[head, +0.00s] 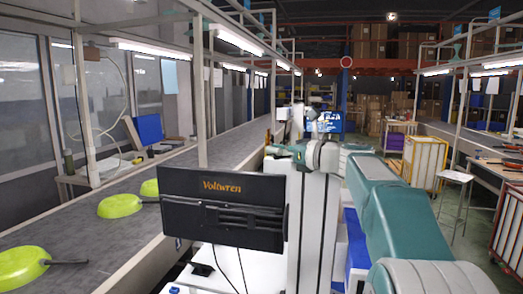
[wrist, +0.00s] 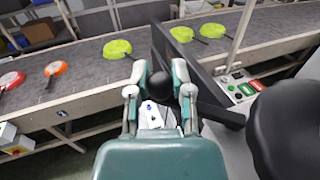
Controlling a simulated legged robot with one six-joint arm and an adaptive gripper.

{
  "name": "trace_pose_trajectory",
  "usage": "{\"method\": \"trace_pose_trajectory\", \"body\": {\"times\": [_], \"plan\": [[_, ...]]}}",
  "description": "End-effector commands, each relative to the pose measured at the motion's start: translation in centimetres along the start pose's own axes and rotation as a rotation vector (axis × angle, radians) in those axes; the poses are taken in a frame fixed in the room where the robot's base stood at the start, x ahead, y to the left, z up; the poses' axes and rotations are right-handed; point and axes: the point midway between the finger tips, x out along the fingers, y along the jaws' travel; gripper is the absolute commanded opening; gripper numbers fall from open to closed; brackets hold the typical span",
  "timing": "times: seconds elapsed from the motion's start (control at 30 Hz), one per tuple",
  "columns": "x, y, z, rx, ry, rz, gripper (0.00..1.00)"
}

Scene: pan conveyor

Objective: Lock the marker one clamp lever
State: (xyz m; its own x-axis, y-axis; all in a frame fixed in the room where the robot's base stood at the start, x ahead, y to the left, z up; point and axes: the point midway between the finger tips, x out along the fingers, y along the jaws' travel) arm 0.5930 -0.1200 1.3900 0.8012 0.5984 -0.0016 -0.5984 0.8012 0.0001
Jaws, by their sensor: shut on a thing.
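In the wrist view, my gripper (wrist: 161,92) has its two pale-tipped teal fingers on either side of a round black knob (wrist: 161,86). It is shut on this knob, which looks like the end of the clamp lever. The lever's shaft and clamp body are mostly hidden behind the fingers and palm. A white part with a dark mark (wrist: 152,114) shows below the knob between the fingers; I cannot read a marker number. In the head view, my gripper (head: 276,150) is small, beyond the black monitor, and the knob cannot be made out.
A black Voltwren monitor (head: 222,208) stands close in front. The grey conveyor (head: 160,185) carries green pans (head: 120,206); red and orange pans (wrist: 55,69) show in the wrist view. A button panel (wrist: 240,87) and a large dark rounded object (wrist: 287,130) lie to the right.

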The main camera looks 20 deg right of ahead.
Motion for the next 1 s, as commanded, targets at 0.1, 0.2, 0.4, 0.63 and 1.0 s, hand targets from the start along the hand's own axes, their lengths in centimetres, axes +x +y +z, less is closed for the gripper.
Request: {"method": "trace_pose_trajectory", "body": {"times": [0.1,0.2,0.4,0.63,1.0], "plan": [[-0.6,0.1,-0.1,0.0,0.001,0.095,0.0],[-1.0,0.2,-0.1,0.0,0.0,0.164,0.0],[-1.6,0.4,0.0,-0.001,0.0,0.267,0.0],[-2.0,0.5,0.0,0.0,0.0,0.326,0.0],[-2.1,0.5,0.0,0.0,-0.001,0.34,0.0]]}}
